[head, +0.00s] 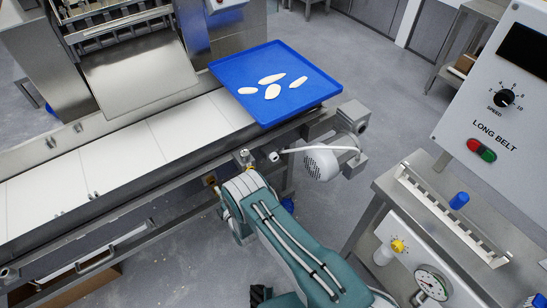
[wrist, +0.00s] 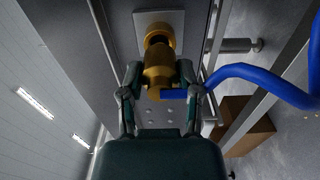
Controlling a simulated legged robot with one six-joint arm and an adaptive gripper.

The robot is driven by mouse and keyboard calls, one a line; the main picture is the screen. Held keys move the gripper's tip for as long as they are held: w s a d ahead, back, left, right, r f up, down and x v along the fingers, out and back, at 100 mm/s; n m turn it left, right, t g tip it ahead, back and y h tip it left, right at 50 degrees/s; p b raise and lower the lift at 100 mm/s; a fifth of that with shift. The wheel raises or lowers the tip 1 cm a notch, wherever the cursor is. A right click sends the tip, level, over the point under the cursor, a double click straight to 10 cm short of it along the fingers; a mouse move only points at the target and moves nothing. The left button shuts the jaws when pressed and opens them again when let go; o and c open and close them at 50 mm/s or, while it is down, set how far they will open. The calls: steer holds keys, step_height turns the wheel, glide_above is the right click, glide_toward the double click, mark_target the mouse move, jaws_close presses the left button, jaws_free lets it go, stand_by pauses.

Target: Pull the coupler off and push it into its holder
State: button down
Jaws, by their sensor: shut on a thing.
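In the wrist view my gripper (wrist: 160,80) has its two fingers on either side of a brass coupler (wrist: 159,63) and is shut on it. A short blue piece (wrist: 174,95) shows at the coupler's near end. Beyond it, a brass fitting (wrist: 157,30) sits on a pale square plate (wrist: 178,18). The coupler is in line with this fitting; a dark opening shows at its far end, and I cannot tell whether the two are joined. I cannot make out the holder.
A blue hose (wrist: 262,76) curves along the right in the wrist view, near metal rails and a cardboard box (wrist: 246,125).

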steer(key=shift+v, duration=2.05)
